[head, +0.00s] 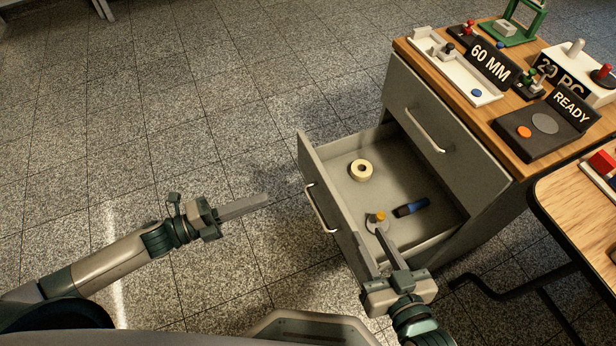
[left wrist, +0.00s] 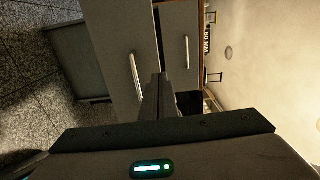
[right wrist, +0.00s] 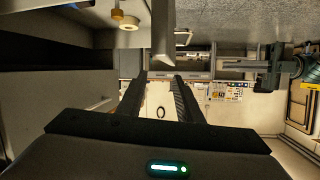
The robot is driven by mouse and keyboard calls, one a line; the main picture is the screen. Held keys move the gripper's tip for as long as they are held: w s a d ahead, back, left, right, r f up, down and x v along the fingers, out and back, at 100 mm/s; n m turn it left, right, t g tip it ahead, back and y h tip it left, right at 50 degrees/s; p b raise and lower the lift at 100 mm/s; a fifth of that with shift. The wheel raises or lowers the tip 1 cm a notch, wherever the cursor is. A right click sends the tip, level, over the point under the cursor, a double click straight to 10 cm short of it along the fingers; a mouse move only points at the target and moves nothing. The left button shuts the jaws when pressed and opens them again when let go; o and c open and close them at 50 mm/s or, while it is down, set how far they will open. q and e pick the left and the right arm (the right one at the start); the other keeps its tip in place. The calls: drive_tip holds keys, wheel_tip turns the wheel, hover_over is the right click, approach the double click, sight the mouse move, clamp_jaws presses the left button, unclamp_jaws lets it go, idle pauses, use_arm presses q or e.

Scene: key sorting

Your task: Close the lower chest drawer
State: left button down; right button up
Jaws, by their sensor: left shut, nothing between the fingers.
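The lower chest drawer (head: 310,165) is pulled well out of the grey chest (head: 440,110), with its bar handle (head: 320,208) on the front panel. A cream tape roll (head: 361,170), a blue-and-black object (head: 411,207) and a small disc with an orange knob (head: 376,218) lie inside. My left gripper (head: 266,198) is shut and empty, left of the drawer front and apart from it. The left wrist view shows its fingers (left wrist: 158,78) together, with the drawer handles beyond. My right gripper (head: 368,234) is open and empty at the drawer's near end; contact with the drawer is unclear.
The upper drawer with its handle (head: 425,132) is shut. The chest's wooden top (head: 500,135) holds trays, signs and small fixtures. A second wooden table (head: 570,205) with dark metal legs stands at the right. The speckled floor (head: 180,110) left of the drawer is clear.

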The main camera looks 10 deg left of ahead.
drive_tip(key=shift+f, duration=0.1)
use_arm(q)
drive_tip(key=shift+w+a+f, duration=0.1)
drive_tip(key=shift+w+a, duration=0.05)
drive_tip(key=shift+a, duration=0.1)
drive_tip(key=shift+d, duration=0.15)
approach(322, 177)
drive_tip(key=x, duration=0.5)
drive_tip(key=shift+w, duration=0.2)
use_arm(e)
drive_tip(key=shift+w+a+r+t, duration=0.1)
drive_tip(key=shift+w+r+t, duration=0.1)
drive_tip(key=shift+r+t, duration=0.35)
use_arm(q)
drive_tip(key=shift+w+d, duration=0.3)
drive_tip(key=shift+d, duration=0.25)
use_arm(e)
drive_tip(key=shift+a+r, duration=0.1)
drive_tip(key=shift+r, duration=0.2)
